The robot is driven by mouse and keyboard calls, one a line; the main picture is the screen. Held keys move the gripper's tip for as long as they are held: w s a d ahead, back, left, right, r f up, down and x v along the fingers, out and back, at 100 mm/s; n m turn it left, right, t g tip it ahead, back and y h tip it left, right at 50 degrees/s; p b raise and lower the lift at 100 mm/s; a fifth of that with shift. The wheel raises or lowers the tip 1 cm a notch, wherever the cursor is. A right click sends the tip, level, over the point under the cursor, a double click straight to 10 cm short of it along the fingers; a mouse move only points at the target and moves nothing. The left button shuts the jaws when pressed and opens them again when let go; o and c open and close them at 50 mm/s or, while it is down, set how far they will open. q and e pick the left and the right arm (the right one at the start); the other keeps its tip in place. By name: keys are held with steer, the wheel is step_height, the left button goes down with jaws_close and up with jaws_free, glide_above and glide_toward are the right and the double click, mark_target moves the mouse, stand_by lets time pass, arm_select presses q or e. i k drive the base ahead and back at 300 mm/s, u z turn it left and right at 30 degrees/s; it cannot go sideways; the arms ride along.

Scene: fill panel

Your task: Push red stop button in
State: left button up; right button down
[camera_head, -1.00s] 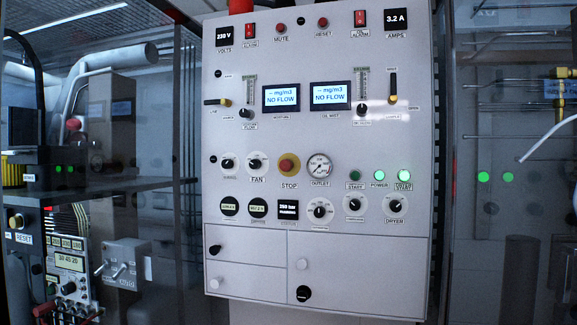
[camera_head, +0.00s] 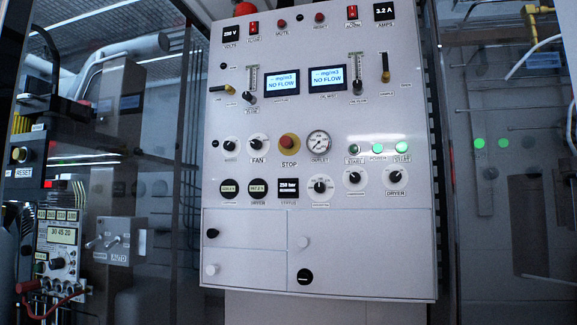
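The red stop button (camera_head: 288,141) sits on a yellow round base in the middle of the white fill panel (camera_head: 330,220), above the label STOP. It is between the FAN knob (camera_head: 257,142) and the round OUTLET gauge (camera_head: 319,143). I cannot tell from this front-on view how far the button is pressed in. Neither of my grippers is in view.
Several knobs, green lights (camera_head: 378,149) and two NO FLOW displays (camera_head: 282,86) surround the button. Drawers with knobs fill the panel's lower part. Another control unit (camera_head: 62,245) with cables stands at the left. The space before the panel looks clear.

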mark_target(286, 142)
steer(key=u, duration=0.45)
steer(key=i, duration=1.8)
steer(key=z, duration=0.9)
steer(key=k, duration=0.4)
steer(key=z, duration=0.05)
